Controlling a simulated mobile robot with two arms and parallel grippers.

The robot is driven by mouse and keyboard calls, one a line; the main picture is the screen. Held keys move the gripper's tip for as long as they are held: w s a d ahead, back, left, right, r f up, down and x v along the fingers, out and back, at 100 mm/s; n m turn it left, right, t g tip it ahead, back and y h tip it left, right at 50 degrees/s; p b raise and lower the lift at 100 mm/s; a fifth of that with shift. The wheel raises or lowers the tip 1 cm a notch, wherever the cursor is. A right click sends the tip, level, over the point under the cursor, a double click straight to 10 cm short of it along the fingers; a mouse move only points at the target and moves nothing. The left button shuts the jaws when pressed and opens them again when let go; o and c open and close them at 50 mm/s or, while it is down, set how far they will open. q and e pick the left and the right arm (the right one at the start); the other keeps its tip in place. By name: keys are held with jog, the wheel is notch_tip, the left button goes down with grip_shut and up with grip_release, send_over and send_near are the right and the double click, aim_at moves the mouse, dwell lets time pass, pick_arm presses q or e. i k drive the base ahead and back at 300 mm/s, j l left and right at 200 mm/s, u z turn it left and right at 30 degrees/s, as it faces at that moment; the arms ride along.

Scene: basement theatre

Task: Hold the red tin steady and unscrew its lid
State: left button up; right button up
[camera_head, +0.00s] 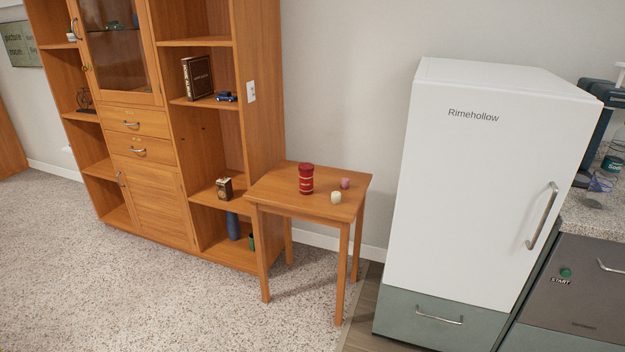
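The lid appears to be on, but the tin is too small in the head view to see the lid's edge clearly. Neither of my grippers nor my arms show in this view. Nothing touches the tin.
A tall wooden cabinet (262,90) rises behind left. A white fridge (470,190) stands to the right. Speckled carpet (130,285) in front is clear.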

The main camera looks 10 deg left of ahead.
aim_at(306, 178)
jog(key=i+j+z, duration=0.25)
jog(key=i+j, duration=0.35)
jog(key=i+j+z, duration=0.25)
jog(key=i+j, duration=0.3)
jog(key=j, duration=0.15)
